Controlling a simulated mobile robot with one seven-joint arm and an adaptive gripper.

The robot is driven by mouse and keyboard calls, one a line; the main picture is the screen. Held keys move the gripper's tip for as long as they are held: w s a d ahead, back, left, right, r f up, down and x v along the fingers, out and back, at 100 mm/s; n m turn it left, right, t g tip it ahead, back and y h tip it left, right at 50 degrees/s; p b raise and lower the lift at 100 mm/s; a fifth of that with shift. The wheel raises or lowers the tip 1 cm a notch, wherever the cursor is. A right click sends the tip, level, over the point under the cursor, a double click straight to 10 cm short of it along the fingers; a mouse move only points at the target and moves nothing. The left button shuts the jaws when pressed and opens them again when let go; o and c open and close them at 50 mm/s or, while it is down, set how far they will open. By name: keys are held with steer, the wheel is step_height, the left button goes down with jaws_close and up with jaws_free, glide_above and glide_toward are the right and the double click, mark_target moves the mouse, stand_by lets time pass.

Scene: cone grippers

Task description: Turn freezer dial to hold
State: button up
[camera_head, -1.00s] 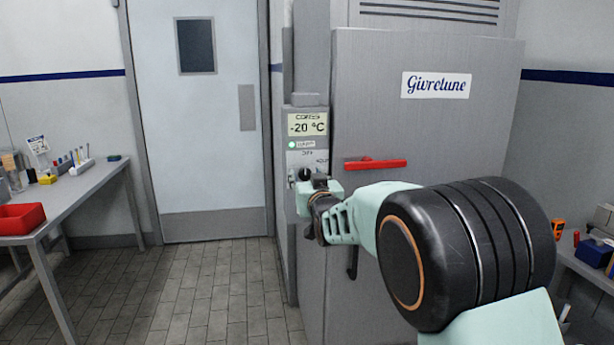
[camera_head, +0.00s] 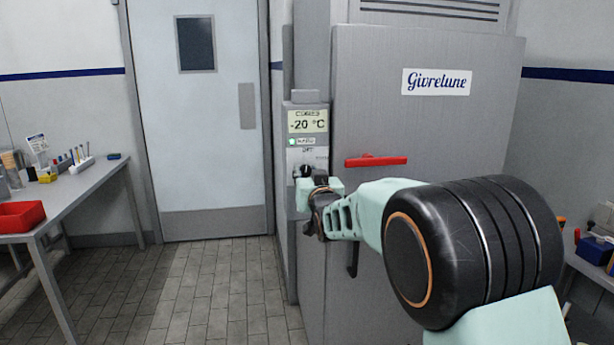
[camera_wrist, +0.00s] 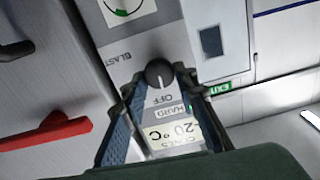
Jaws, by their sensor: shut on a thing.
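The freezer dial (camera_wrist: 158,72) is a round black knob with a white pointer line. It sits on the grey control panel (camera_wrist: 160,45), which appears upside down in the wrist view. The pointer faces the OFF marking there; HARD and BLAST are also readable. My gripper (camera_wrist: 155,78) has one finger on each side of the dial and is shut on it. In the head view my gripper (camera_head: 318,182) is at the panel, and the dial (camera_head: 305,171) shows only partly behind it. The panel display (camera_head: 307,121) reads -20 °C with a green light below.
The freezer door (camera_head: 440,130) has a red handle (camera_head: 376,161) just right of the panel. A table (camera_head: 85,185) with a red bin (camera_head: 20,215) stands at the left. Another bench with small items is at the right. The floor at the left is clear.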

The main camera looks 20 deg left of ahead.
steer(key=m+b, duration=0.2)
steer(key=b, duration=0.1)
steer(key=shift+d+f+m+b, duration=0.1)
steer(key=shift+f+m+b, duration=0.2)
steer(key=shift+m, duration=0.1)
steer(key=m+b, duration=0.2)
steer(key=b, duration=0.1)
steer(key=shift+m, duration=0.4)
steer(key=m+b, duration=0.2)
steer(key=m, duration=0.1)
steer(key=shift+w+b, duration=0.1)
steer(key=shift+b, duration=0.25)
steer(key=shift+r+m+b, duration=0.2)
steer(key=shift+m+b, duration=0.65)
steer(key=shift+m, duration=0.55)
steer(key=o, duration=1.1)
steer(key=shift+o, duration=0.2)
steer(key=shift+d, duration=0.1)
